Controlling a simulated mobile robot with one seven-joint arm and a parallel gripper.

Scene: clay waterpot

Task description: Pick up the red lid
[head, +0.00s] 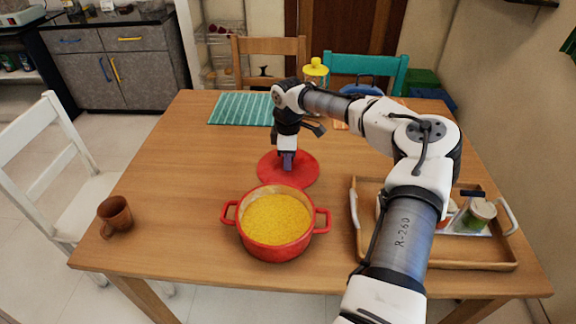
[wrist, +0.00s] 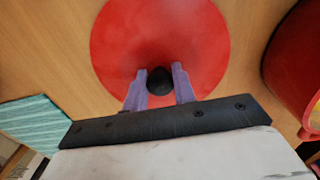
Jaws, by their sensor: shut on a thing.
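The red lid (head: 305,176) is a flat round disc behind the pot in the head view. It also shows in the wrist view (wrist: 160,40), with a round black knob (wrist: 160,81) at its middle. My gripper (head: 288,160) points down over the lid. In the wrist view its purple fingers (wrist: 160,88) are on either side of the knob, shut on it. The lid lies flat, at or very near the table top; I cannot tell whether it touches. The fingers hide the knob in the head view.
A red pot (head: 276,222) full of yellow food stands in front of the lid. A wooden tray (head: 450,258) with jars is at right, a brown mug (head: 115,216) at left. A green striped mat (head: 240,108) lies behind.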

